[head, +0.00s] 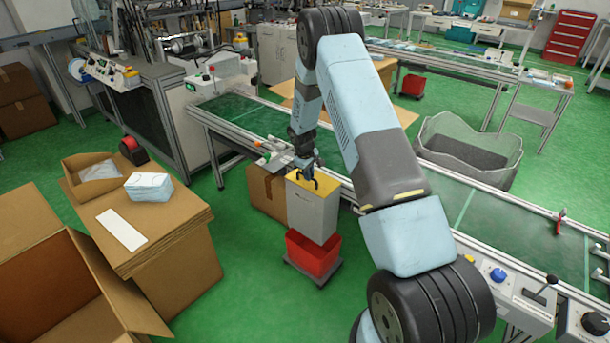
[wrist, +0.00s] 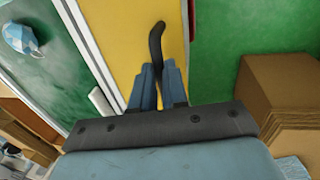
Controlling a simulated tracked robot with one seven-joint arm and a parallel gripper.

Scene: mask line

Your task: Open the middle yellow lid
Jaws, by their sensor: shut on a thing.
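The yellow lid (head: 298,178) lies flat on top of a light grey box (head: 312,212) beside the conveyor. It fills the middle of the wrist view (wrist: 125,30). A dark curved handle (wrist: 156,40) rises from the lid. My gripper (wrist: 158,72) is shut on the lower end of this handle, with one blue finger on each side. In the head view my gripper (head: 308,164) is just above the lid, and the lid looks closed. I see no other yellow lid clearly; my arm hides part of the conveyor side.
A red bin (head: 314,257) stands under the grey box. The green conveyor (head: 240,108) runs behind it. A cardboard box (head: 265,190) is close on the left.

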